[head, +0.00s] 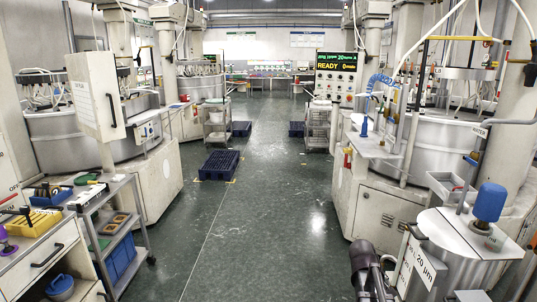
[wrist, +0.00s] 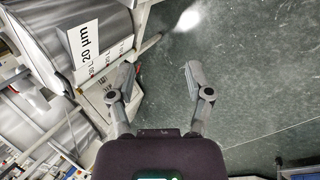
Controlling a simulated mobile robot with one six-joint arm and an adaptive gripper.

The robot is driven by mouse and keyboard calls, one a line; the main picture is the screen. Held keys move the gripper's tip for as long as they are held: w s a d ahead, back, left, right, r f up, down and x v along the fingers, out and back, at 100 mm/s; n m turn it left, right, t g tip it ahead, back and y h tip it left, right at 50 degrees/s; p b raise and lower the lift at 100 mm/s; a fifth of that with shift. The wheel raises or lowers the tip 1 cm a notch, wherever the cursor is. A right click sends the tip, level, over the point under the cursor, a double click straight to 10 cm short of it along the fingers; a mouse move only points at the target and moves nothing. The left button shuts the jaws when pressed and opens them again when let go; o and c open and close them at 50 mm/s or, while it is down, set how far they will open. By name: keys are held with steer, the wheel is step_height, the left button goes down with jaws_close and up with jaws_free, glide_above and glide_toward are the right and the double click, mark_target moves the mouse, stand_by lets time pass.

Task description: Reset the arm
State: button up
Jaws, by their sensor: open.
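My gripper (wrist: 159,75) shows in the wrist view with its two grey fingers spread wide apart. The gap between them holds nothing; the dark green floor shows behind it. The left finger appears close to or in front of a white panel below the "20 µm" label (wrist: 88,40); I cannot tell whether they touch. In the head view, a dark part of my arm shows at the bottom edge, left of the steel drum (head: 455,235). The fingers cannot be made out there.
The drum carries a blue motor (head: 489,202) on top. A grey cart (head: 122,225) with trays stands at the left. A dark blue pallet (head: 219,165) lies in the aisle. Large lapping machines line both sides. The middle floor (head: 255,230) is clear. A screen (head: 336,61) reads READY.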

steer(key=s+a+m+y, duration=0.1)
steer(key=s+a+y, duration=0.2)
steer(key=a, duration=0.7)
steer(key=s+a+f+m+g+y+p, duration=0.1)
steer(key=s+a+m+y, duration=0.1)
steer(key=s+a, duration=0.5)
steer(key=a, duration=0.3)
steer(key=shift+m+y, duration=0.3)
steer(key=shift+y, duration=0.1)
steer(key=shift+s, duration=0.1)
steer(key=shift+c, duration=0.6)
